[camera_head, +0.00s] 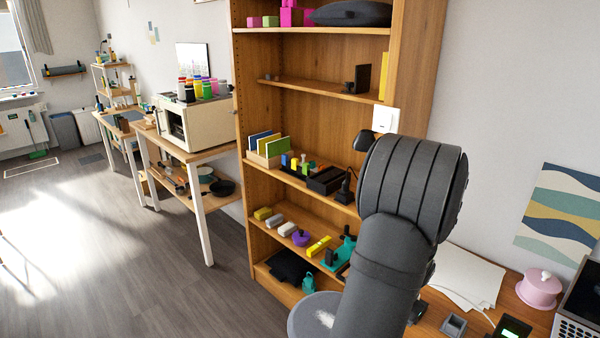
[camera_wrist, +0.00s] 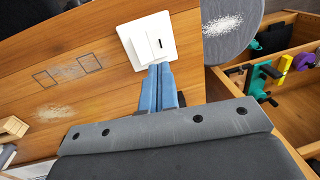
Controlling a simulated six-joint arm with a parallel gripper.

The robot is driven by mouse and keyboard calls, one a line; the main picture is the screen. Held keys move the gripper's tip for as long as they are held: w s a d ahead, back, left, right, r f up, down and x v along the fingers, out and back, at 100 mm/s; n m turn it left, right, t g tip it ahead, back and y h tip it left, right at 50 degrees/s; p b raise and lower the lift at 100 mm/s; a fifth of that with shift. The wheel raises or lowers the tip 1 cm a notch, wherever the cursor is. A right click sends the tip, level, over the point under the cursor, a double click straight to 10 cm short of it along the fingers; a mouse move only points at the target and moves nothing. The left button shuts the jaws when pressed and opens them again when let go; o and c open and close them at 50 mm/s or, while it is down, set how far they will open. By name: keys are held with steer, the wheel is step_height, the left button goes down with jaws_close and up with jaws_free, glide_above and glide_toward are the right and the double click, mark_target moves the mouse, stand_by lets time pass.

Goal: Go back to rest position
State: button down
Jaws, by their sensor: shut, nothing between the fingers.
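My gripper (camera_wrist: 158,72) shows in the wrist view as two blue fingers side by side, closed together with nothing between them. Its fingertips appear just below a white switch plate (camera_wrist: 147,38) with a dark slot; I cannot tell whether they touch it. A similar white plate (camera_head: 386,119) is on the side of the wooden shelf unit in the head view. My dark grey arm fills the centre right of the head view, bent at a large rounded joint, and my fingers cannot be made out there.
The wooden shelf unit (camera_head: 413,65) holds blocks, books and tools. A grey round top (camera_wrist: 232,45) bears white powder. The wooden surface (camera_wrist: 100,45) has two drawn squares and more powder. A pink pot (camera_head: 540,288) and laptop (camera_head: 577,325) stand right. Open floor (camera_head: 90,230) lies left.

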steer(key=shift+s+r, duration=0.1)
steer(key=shift+r, duration=0.35)
